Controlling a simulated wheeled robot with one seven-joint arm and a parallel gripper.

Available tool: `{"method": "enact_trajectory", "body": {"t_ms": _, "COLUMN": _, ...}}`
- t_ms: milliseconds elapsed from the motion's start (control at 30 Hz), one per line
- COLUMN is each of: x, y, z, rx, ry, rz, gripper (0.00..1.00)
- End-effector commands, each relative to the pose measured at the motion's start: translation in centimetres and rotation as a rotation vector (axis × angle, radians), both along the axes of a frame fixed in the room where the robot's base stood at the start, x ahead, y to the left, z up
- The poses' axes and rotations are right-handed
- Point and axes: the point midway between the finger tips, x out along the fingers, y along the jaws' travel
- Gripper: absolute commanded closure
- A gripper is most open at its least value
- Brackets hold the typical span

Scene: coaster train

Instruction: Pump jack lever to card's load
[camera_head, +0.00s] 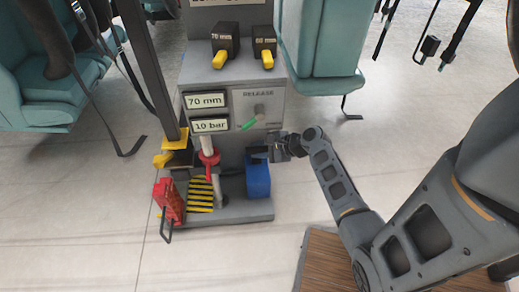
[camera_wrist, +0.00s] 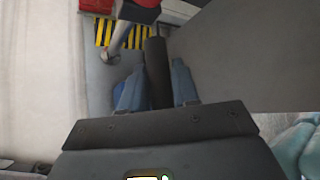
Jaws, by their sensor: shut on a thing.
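The jack stand is grey, and its panel (camera_head: 258,103) is marked RELEASE, with a green-tipped release handle (camera_head: 247,124). Two readouts beside it show 70 mm (camera_head: 205,101) and 10 bar (camera_head: 210,125). My gripper (camera_head: 278,148) is at the stand's right side, above the blue block (camera_head: 257,180). In the wrist view, my gripper (camera_wrist: 158,78) is shut on a dark bar, which looks like the jack lever (camera_wrist: 156,58). A pale label (camera_head: 228,2) is cut off at the top edge, so I cannot tell whether it is the card.
Two dark blocks with yellow tips, tagged 70 mm (camera_head: 224,40) and 60 mm (camera_head: 264,42), sit on top. A red piece (camera_head: 169,200) with a dark loop stands at the base's left, by yellow-black stripes (camera_head: 201,195). Teal seats (camera_head: 318,45) flank the stand. Floor in front is clear.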

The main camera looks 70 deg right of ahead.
Motion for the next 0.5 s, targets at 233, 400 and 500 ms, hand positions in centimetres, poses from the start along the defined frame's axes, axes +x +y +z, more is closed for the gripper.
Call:
{"method": "enact_trajectory", "body": {"t_ms": 233, "x": 0.0, "y": 0.0, "z": 0.0, "rx": -0.001, "ry": -0.001, "rz": -0.001, "gripper": 1.00}}
{"method": "enact_trajectory", "body": {"t_ms": 400, "x": -0.4, "y": 0.8, "z": -1.1, "rx": -0.041, "ry": -0.016, "rz": 0.003, "gripper": 1.00}}
{"method": "enact_trajectory", "body": {"t_ms": 500, "x": -0.8, "y": 1.7, "z": -2.1, "rx": -0.087, "ry": -0.035, "rz": 0.003, "gripper": 1.00}}
